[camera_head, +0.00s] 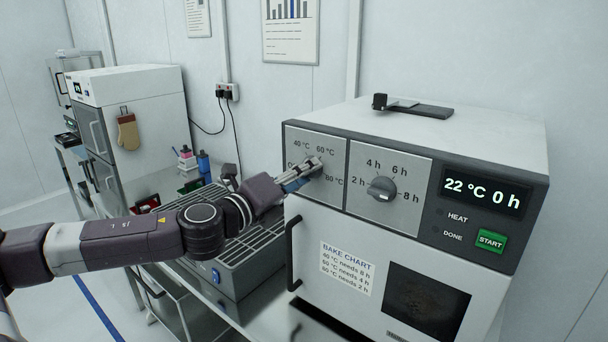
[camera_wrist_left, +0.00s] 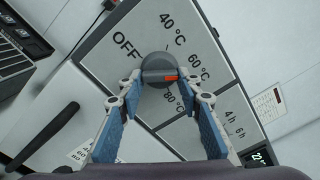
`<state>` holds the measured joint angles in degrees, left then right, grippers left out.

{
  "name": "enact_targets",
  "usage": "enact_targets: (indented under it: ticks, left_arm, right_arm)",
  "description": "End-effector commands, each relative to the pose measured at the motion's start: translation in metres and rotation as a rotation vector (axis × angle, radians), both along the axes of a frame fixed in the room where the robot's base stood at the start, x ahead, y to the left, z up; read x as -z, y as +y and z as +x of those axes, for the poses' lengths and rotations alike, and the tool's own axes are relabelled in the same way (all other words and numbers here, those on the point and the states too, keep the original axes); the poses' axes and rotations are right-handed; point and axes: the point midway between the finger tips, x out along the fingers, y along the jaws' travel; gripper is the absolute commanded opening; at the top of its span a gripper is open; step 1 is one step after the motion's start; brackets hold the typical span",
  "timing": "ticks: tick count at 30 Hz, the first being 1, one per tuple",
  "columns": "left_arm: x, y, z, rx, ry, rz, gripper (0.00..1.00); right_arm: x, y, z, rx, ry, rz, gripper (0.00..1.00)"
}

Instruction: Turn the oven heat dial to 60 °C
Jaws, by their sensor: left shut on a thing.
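The heat dial (camera_wrist_left: 158,66) is a round grey knob with a bar grip and an orange mark on the oven's (camera_head: 440,130) left panel. In the left wrist view the labels OFF, 40 °C, 60 °C and 80 °C surround it. The orange mark points right, roughly toward the 60 °C label (camera_wrist_left: 203,67); exact alignment is hard to tell. My left gripper (camera_head: 308,172) is shut on the dial, its blue fingers on both sides of it in the left wrist view (camera_wrist_left: 158,90). In the head view the gripper hides the dial. My right gripper is not in view.
The time dial (camera_head: 381,190) is just right of the heat panel. The oven display (camera_head: 483,192) reads 22 °C 0 h, above a green START button (camera_head: 491,241). The oven door handle (camera_head: 292,253) sticks out below my gripper. A slatted grey unit (camera_head: 245,260) stands left.

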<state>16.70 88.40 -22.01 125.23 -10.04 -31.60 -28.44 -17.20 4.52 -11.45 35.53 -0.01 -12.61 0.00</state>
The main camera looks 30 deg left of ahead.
Motion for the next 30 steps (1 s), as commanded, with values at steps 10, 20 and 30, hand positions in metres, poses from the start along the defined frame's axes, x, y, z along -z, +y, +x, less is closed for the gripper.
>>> enact_targets:
  ticks: [10, 20, 30]
  left_arm:
    - [0.002, -0.001, 0.0, 0.001, 0.004, -0.003, 0.51]
    - [0.001, 0.0, -0.001, 0.0, 0.002, 0.0, 0.51]
    - [0.002, 0.004, -0.019, -0.01, 0.006, 0.008, 0.51]
  right_arm:
    - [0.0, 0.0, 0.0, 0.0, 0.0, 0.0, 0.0]
    - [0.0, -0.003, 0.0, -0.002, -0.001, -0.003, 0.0]
    - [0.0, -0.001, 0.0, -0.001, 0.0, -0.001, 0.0]
